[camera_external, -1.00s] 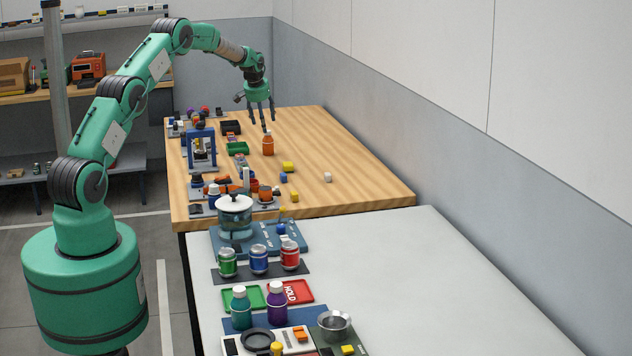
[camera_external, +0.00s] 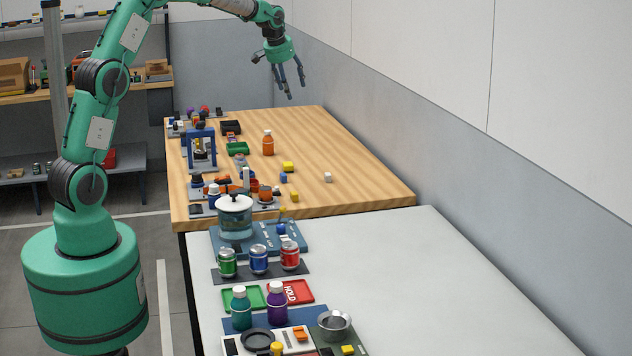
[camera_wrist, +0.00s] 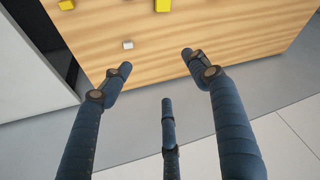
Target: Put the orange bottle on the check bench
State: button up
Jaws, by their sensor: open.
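The orange bottle (camera_external: 268,144) with a white cap stands upright on the wooden-topped bench (camera_external: 345,170). A white-topped bench (camera_external: 430,290) adjoins it nearer the camera; I see no label telling which one is the check bench. My gripper (camera_external: 288,88) is open and empty, raised well above the far part of the wooden bench, apart from the bottle. In the wrist view its three dark fingers (camera_wrist: 160,75) are spread over the wooden top and its edge, with nothing between them. The bottle does not show in the wrist view.
A green tray (camera_external: 237,148) and a blue frame (camera_external: 201,148) stand left of the bottle.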

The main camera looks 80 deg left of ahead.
jog(key=s+d+r+m, duration=0.1)
jog(key=s+d+r, duration=0.35)
jog(key=d, duration=0.65)
jog(key=s+d+r+m+t+h, duration=0.1)
jog(key=s+d+r, duration=0.35)
jog(key=d, duration=0.75)
jog(key=s+d+r+m, duration=0.25)
jog(key=s+d, duration=0.25)
jog(key=d, duration=0.6)
jog(key=s+d+f+m+h, duration=0.1)
jog(key=s+d+f, duration=0.2)
jog(key=s+d, duration=0.7)
jog(key=s+d+f+m+t+h, duration=0.1)
jog(key=s+d+f+m, duration=0.1)
jog(key=s+d, duration=0.7)
jog(key=s+f, duration=0.1)
jog(key=s, duration=0.6)
jog(key=shift+d, duration=0.35)
jog(key=shift+w, duration=0.1)
jog(key=shift+c, duration=0.2)
